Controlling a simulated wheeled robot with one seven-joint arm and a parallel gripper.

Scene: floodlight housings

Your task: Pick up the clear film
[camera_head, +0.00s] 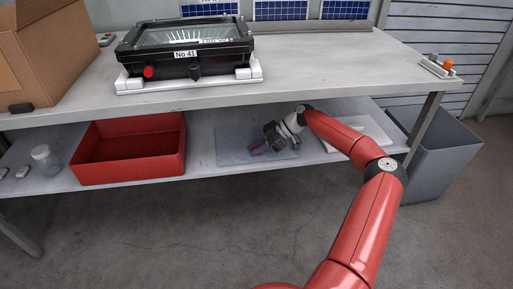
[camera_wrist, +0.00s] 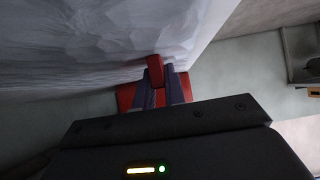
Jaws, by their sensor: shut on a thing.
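The clear film (camera_head: 230,143) is a thin, see-through bluish sheet at the lower shelf, right of the red bin. My gripper (camera_head: 259,149) reaches in under the table top and is shut on the film's right part. In the wrist view a crinkled pale sheet, the film (camera_wrist: 90,45), fills the upper left. My gripper's fingertips (camera_wrist: 160,88) meet at its lower edge. I cannot tell how far the film is off the shelf. The pinched part is hidden by the fingers.
A red bin (camera_head: 130,172) and a small clear jar (camera_head: 45,158) stand left on the lower shelf (camera_head: 205,172). A white flat piece (camera_head: 372,131) lies right of my gripper. The floodlight housing (camera_head: 187,48) sits on the table top above. A grey waste bin (camera_head: 440,155) stands right.

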